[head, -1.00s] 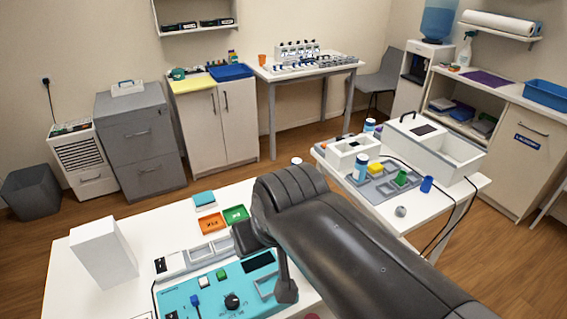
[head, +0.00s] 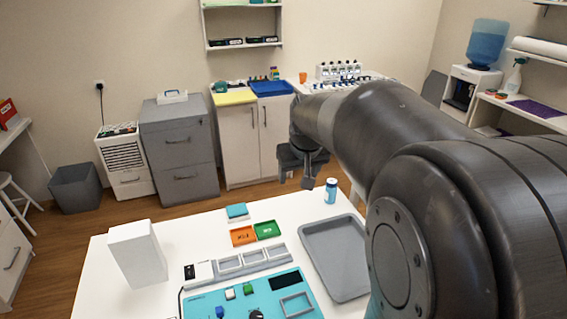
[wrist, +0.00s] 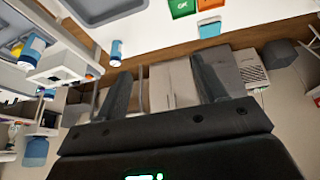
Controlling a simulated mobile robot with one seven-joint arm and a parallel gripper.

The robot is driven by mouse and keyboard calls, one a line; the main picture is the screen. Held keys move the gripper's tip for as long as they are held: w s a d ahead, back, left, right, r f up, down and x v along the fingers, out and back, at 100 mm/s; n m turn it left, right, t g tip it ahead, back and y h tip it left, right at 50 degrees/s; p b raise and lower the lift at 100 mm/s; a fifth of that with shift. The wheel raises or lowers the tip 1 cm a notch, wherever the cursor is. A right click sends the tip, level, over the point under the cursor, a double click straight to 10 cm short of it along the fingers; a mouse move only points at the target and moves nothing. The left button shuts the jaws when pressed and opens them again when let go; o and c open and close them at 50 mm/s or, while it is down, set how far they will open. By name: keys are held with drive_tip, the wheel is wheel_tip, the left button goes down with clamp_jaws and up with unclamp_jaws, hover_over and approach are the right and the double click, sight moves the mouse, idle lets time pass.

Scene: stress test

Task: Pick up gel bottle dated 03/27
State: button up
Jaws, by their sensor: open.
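A second blue-and-white bottle (wrist: 32,48) and a smaller one (wrist: 48,94) show at the left of the wrist view. No date can be read on any bottle. My gripper (head: 296,182) is open and empty, above and to the left of the bottle in the head view. Its two spread fingers (wrist: 163,72) also show in the wrist view.
The grey tray (head: 312,240) looks empty. Cabinets (head: 178,141) stand behind. My arm hides the right side.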

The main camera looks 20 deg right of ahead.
drive_tip(key=w+d+f, duration=0.8)
drive_tip(key=w+d, duration=0.4)
drive_tip(key=m, duration=0.1)
approach(331, 187)
drive_tip(key=w+d+f, duration=0.1)
drive_tip(key=shift+g, duration=0.3)
drive_tip(key=x, duration=0.5)
drive_tip(key=shift+w+d, duration=0.1)
drive_tip(key=shift+w, duration=0.05)
drive_tip(key=shift+w+x, duration=0.15)
drive_tip(key=shift+x, duration=1.35)
drive_tip(key=shift+w+x, duration=0.15)
drive_tip(key=shift+x, duration=1.4)
drive_tip(key=shift+r, duration=0.1)
drive_tip(key=shift+c, duration=0.5)
drive_tip(key=c, duration=1)
